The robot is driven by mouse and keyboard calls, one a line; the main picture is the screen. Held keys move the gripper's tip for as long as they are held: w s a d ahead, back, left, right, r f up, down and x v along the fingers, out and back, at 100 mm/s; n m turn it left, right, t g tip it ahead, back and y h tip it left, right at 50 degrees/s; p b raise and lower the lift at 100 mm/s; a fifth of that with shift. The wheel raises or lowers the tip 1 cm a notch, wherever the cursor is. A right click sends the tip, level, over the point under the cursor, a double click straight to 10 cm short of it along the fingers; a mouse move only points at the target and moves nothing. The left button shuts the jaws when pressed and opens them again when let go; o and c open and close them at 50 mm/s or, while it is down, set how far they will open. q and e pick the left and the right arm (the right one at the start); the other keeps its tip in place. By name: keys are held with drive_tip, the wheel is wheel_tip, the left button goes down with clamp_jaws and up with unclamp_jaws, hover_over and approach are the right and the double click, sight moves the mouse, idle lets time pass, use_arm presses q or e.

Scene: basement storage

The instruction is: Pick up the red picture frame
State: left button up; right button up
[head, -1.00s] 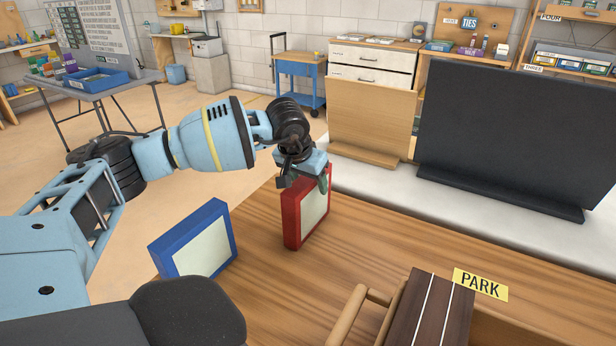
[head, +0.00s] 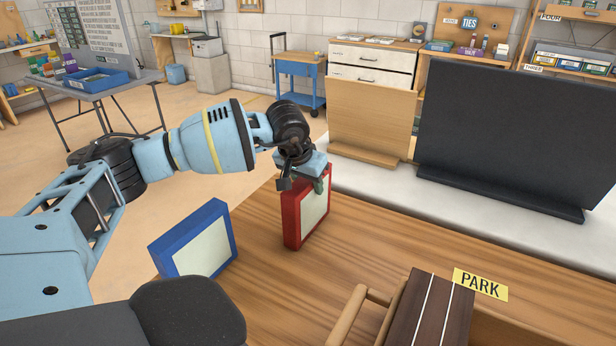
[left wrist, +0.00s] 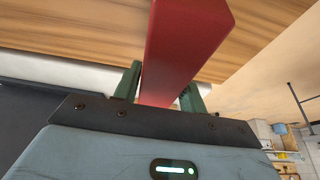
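The red picture frame (head: 290,222) stands upright on the wooden table, its pale panel facing right. My left gripper (head: 303,184) is at its top edge, with one finger on either side of it. In the left wrist view the red edge of the frame (left wrist: 182,45) runs between the two green fingers (left wrist: 160,92). Thin gaps seem to show between the fingers and the red edge, so the gripper looks open around it. My right gripper is not in view.
A blue picture frame (head: 205,243) stands to the left of the red one. A brown striped object (head: 432,312) with a wooden bar and a yellow PARK label (head: 481,285) are front right. A large dark panel (head: 510,135) stands behind. The table right of the red frame is clear.

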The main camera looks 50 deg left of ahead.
use_arm(q)
clamp_jaws()
drive_tip(key=shift+r, duration=0.2)
